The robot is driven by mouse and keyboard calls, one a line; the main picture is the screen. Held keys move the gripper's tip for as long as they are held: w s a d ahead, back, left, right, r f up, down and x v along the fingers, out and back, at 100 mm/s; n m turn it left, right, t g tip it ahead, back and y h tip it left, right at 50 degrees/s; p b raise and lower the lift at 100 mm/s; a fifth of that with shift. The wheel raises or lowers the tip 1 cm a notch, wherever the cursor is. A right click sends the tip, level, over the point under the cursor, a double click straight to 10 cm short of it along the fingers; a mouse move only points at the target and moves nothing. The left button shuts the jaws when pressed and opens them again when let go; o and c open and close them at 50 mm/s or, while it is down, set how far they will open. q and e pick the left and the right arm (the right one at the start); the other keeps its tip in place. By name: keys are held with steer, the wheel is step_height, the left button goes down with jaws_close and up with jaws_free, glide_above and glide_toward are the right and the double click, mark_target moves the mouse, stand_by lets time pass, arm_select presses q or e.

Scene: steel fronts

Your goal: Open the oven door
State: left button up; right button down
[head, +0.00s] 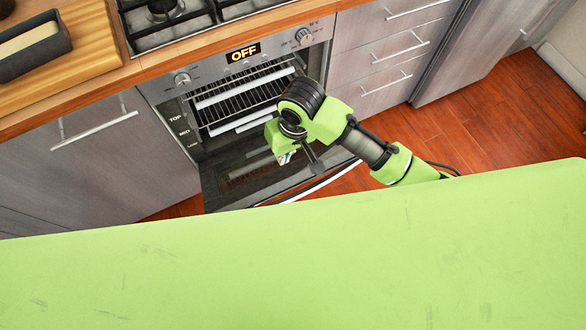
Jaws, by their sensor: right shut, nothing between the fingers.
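The oven (160,88) is set in the counter front, with a lit OFF display. Its door (228,185) is swung down, and the dark inner glass and the racks (242,98) in the cavity show. The pale door handle (322,184) is seen along the door's outer edge, partly hidden by my arm and my green body. My right gripper (286,158) is shut and empty above the open door. Its fingertips are small and partly hidden, so I cannot tell whether they touch the door. My left gripper is not in view.
A gas hob (190,22) lies on the wooden counter (100,88) above the oven. Grey drawers (375,55) stand to the right and a cabinet (85,165) to the left. Red wooden floor (470,115) is clear at the right.

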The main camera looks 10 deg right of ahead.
steer(key=w+d+h, duration=0.1)
steer(key=w+d, duration=0.1)
steer(key=w, duration=0.1)
glide_above(293, 175)
steer(key=w, duration=0.2)
steer(key=f, duration=1)
steer(key=shift+w+a+f+b, duration=0.1)
steer(key=shift+w+a+b, duration=0.1)
steer(key=shift+a+b, duration=0.15)
steer(key=shift+s+d+f+p, duration=0.25)
steer(key=shift+s+f+p, duration=0.05)
steer(key=shift+s+f, duration=0.5)
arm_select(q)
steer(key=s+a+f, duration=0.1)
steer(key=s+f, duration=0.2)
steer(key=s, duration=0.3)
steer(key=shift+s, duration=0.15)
arm_select(e)
steer(key=shift+s+d+f, duration=0.1)
steer(key=shift+s+f, duration=0.3)
steer(key=shift+f, duration=0.05)
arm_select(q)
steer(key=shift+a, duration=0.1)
arm_select(e)
steer(key=shift+s+f, duration=0.1)
